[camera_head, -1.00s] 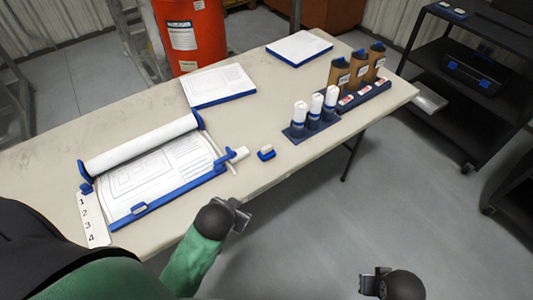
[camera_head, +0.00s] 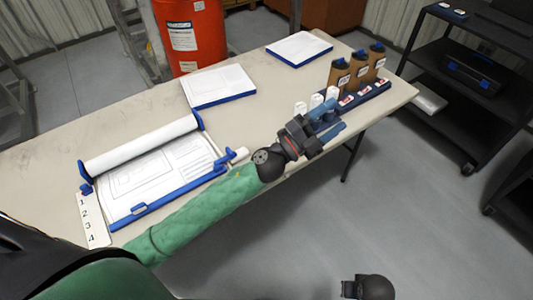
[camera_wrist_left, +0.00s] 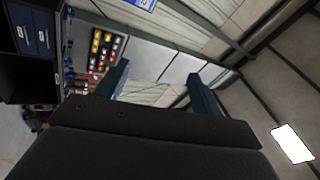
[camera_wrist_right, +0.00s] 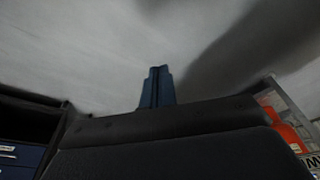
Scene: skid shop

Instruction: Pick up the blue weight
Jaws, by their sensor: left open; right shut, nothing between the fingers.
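A small blue block with a pale top, which looks like the blue weight, lay near the table's front edge in the earlier head view; it is now hidden behind my left forearm and gripper. My left gripper (camera_head: 331,122) is over the table's front edge, in front of the white-capped bottles (camera_head: 316,102). Its blue fingers stand apart and empty in the left wrist view (camera_wrist_left: 158,82). My right gripper (camera_head: 350,287) is low at the bottom of the head view, away from the table. Its fingers are together and empty in the right wrist view (camera_wrist_right: 157,88).
The pale table (camera_head: 130,105) holds a drawing board (camera_head: 155,205), a paper pad (camera_head: 218,86), another pad (camera_head: 298,48) and brown bottles (camera_head: 358,68) in a blue rack. A red drum (camera_head: 190,35) stands behind. A black shelf cart (camera_head: 465,75) is at right. Floor in front is clear.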

